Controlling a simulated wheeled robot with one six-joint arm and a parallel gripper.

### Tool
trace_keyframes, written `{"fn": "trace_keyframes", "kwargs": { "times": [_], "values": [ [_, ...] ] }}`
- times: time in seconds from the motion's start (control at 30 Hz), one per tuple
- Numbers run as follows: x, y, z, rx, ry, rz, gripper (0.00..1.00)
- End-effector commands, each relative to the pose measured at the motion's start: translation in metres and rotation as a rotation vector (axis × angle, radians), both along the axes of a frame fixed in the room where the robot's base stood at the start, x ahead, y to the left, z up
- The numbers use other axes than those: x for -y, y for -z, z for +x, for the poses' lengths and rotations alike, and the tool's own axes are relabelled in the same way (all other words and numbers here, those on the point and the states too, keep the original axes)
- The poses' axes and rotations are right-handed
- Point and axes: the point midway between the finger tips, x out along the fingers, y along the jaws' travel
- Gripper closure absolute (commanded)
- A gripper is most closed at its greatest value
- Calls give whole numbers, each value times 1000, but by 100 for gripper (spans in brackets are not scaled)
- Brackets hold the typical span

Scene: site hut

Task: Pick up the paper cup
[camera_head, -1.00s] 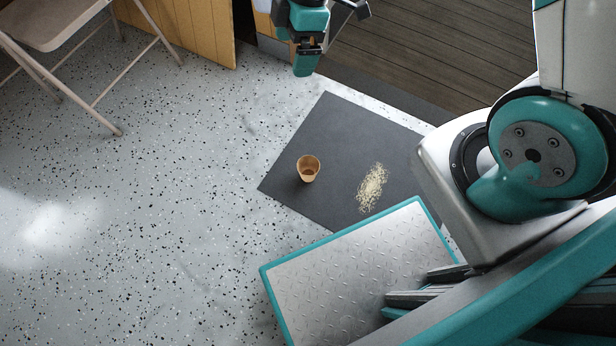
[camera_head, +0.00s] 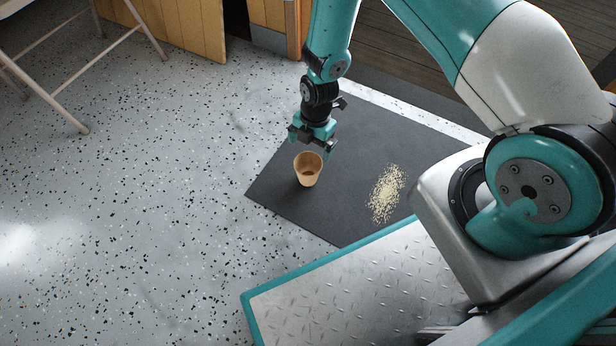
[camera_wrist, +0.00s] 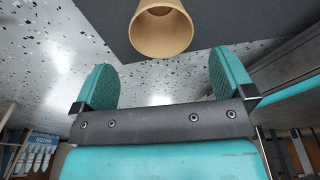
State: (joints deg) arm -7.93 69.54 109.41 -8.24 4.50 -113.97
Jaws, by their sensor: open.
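The paper cup (camera_head: 307,172) is tan and stands upright on a dark mat (camera_head: 270,196) on the floor. My gripper (camera_head: 312,145) is just behind and above the cup in the head view, apart from it. In the wrist view the cup (camera_wrist: 160,33) shows at the top, beyond the fingertips and roughly centred between them. My gripper's two teal fingers (camera_wrist: 161,80) are spread wide, with nothing between them.
A patch of pale crumbs or grain (camera_head: 387,193) lies on the mat right of the cup. A folding chair (camera_head: 75,55) stands at upper left, near a wooden panel (camera_head: 185,28). The speckled floor (camera_head: 150,200) left of the mat is clear.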

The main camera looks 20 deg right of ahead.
Motion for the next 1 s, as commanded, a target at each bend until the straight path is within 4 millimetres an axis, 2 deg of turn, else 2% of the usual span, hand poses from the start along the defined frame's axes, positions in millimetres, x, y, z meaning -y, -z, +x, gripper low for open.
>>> {"fn": "trace_keyframes", "kwargs": {
  "times": [0.03, 0.2, 0.47, 0.83, 1.0],
  "values": [
    [-2, 20, -2, -2, 0, 0, 0],
    [-5, 46, -3, 1, 2, 0, 0],
    [-7, 57, -5, 1, 2, 0, 0],
    [-13, 102, -10, -1, 1, 1, 0],
    [-14, 103, -10, 1, 2, 0, 0]
  ]
}}
